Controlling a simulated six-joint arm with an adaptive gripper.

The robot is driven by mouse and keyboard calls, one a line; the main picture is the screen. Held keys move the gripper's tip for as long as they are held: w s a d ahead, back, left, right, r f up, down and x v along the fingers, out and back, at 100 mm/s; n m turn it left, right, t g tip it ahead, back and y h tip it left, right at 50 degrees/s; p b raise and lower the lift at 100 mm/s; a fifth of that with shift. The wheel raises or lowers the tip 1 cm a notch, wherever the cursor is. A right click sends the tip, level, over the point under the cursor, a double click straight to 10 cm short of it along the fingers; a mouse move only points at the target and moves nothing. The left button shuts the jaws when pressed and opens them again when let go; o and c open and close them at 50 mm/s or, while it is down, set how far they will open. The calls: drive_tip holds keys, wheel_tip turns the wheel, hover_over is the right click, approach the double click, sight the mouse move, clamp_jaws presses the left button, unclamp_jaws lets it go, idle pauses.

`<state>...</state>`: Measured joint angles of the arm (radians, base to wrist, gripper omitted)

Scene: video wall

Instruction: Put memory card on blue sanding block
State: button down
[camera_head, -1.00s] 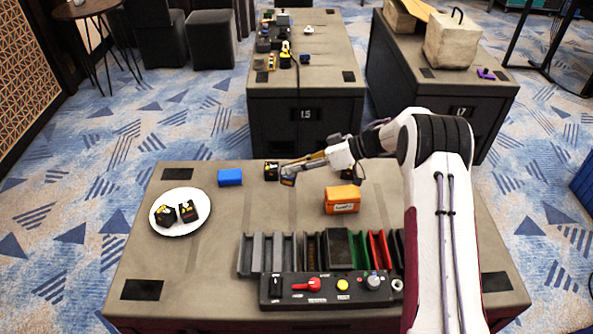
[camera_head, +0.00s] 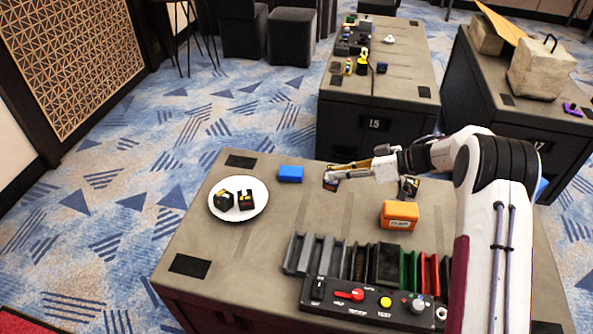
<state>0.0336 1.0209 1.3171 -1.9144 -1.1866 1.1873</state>
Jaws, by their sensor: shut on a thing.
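The blue sanding block (camera_head: 291,173) lies flat on the near table, right of the white plate, with nothing on it. My gripper (camera_head: 333,179) is to its right, pointing left, and is shut on a small dark item (camera_head: 331,186), which appears to be the memory card. The item is too small to read clearly. My gripper and the item are apart from the block in the picture.
The white plate (camera_head: 261,207) holds two black-and-yellow items. An orange box (camera_head: 399,215), a dark item (camera_head: 409,187), a row of coloured slots (camera_head: 296,254) and a control panel (camera_head: 322,290) are on the table. Left front is clear.

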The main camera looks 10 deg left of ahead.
drive_tip(key=w+a+r+t, duration=0.1)
drive_tip(key=a+r, duration=0.1)
drive_tip(key=a, duration=0.7)
drive_tip(key=w+a+r+t, duration=0.1)
drive_tip(key=a+r, duration=0.2)
drive_tip(key=a, duration=0.6)
drive_tip(key=w+d+f+m+t+h, duration=0.2)
drive_tip(key=w+m+t+h, duration=0.2)
drive_tip(key=w, duration=0.4)
drive_tip(key=shift+d+m+t, duration=0.2)
drive_tip(key=shift+m+t, duration=0.1)
drive_tip(key=shift+t, duration=0.4)
wheel_tip(320, 180, down, 6)
drive_tip(key=shift+f, duration=0.15)
